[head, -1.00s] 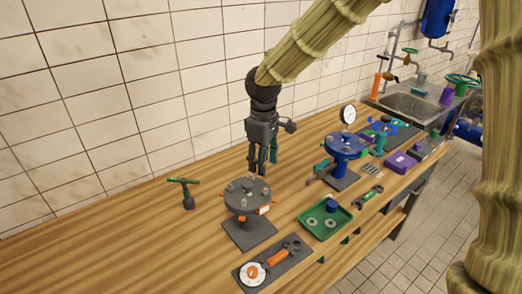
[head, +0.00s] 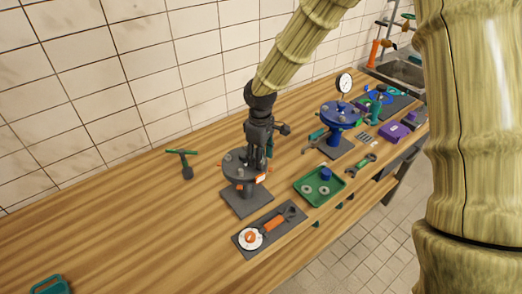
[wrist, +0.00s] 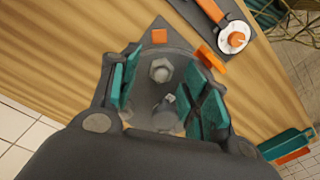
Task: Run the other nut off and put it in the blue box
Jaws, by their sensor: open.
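A grey round flange (head: 240,172) stands on a square base plate on the bench, with orange tabs at its rim. My gripper (head: 257,163) is over its far right part, with the fingers down at the flange top. In the wrist view my gripper (wrist: 167,95) is open, its teal pads apart. A hex nut on a stud (wrist: 161,70) shows between and beyond the pads, and another bolt end (wrist: 168,103) stands between them. I cannot tell whether the pads touch either. No clearly blue box shows; a teal, box-like object (head: 50,286) is cut off at the lower left.
A green tray (head: 312,199) holds two rings and a blue cylinder. A dark mat (head: 262,240) carries an orange-handled wrench and a white disc. A green T-handle tool (head: 182,160) stands left. A blue flange (head: 341,116) with gauge and a purple box (head: 393,132) are right.

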